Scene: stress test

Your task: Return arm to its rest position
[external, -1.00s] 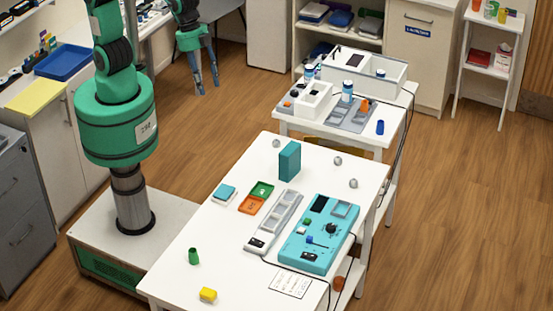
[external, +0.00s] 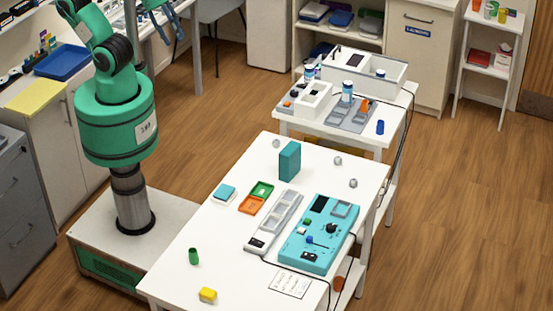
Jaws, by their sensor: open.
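My green arm stands at the left on its white base. My gripper (external: 168,32) shows at the top edge, upper left of centre, with its fingers apart and nothing between them. It is well away from the front white table (external: 225,285), up and left of it, in front of the counter along the left wall. The upper part of my arm and some of the wrist are cut off by the top edge.
The front table holds a teal block (external: 289,161), a teal panel device (external: 318,235), a grey tray strip (external: 273,220), a green cup (external: 194,257) and a yellow block (external: 208,294). A second table (external: 370,137) stands behind. A blue tray (external: 64,63) lies on the left counter. Floor at the right is clear.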

